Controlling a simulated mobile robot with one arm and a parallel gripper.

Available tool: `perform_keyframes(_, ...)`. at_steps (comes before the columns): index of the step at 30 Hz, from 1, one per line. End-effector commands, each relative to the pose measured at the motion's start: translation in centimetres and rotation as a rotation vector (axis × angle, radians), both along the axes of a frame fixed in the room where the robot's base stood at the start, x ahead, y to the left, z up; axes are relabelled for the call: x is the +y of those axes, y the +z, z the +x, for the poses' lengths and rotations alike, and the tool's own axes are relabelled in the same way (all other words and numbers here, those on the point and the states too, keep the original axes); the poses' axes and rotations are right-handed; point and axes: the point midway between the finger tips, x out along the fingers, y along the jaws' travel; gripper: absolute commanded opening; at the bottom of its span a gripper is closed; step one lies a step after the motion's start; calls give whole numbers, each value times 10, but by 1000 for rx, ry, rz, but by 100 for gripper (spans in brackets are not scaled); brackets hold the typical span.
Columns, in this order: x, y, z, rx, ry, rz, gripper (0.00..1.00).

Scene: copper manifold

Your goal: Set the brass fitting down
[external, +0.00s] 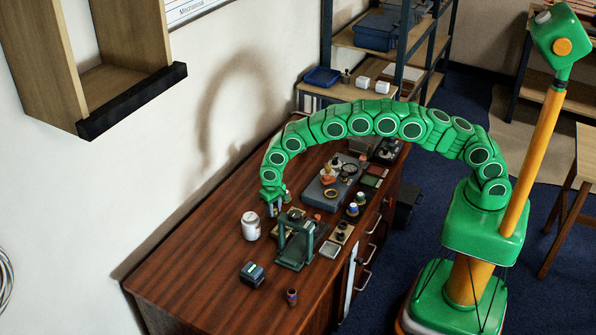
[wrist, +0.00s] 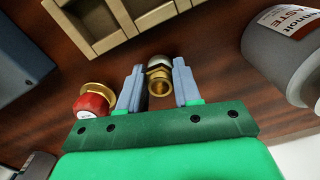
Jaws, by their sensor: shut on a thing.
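My gripper (wrist: 158,88) shows in the wrist view with its two grey fingers on either side of the brass fitting (wrist: 160,83). It is shut on the fitting, which has a hex collar, an open round end facing the camera and a pale far end. In the external view my gripper (external: 273,208) points down low over the wooden bench (external: 195,262), between the white can and the back of the green stand. The fitting cannot be made out there. Whether it touches the bench is unclear.
A wooden compartment tray (wrist: 100,42) lies just beyond the fingers. A red-capped brass part (wrist: 93,103) is close left, and a grey paste can (wrist: 280,58) is right. The white can (external: 251,225) and green stand (external: 296,245) flank my gripper. The bench's near left is mostly clear.

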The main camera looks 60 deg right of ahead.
Motion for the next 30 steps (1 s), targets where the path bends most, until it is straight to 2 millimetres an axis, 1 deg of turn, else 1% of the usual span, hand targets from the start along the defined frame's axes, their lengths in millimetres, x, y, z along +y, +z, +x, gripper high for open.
perform_keyframes(7, 0, -3, 0, 0, 0, 0, 1)
perform_keyframes(8, 0, -3, 0, 0, 0, 0, 36)
perform_keyframes(12, 0, -3, 0, 0, 0, 0, 57)
perform_keyframes(23, 0, -2, 0, 0, 0, 0, 58)
perform_keyframes(26, 0, 2, 0, -1, 0, 0, 58)
perform_keyframes(30, 0, 14, 1, -2, 0, 0, 58)
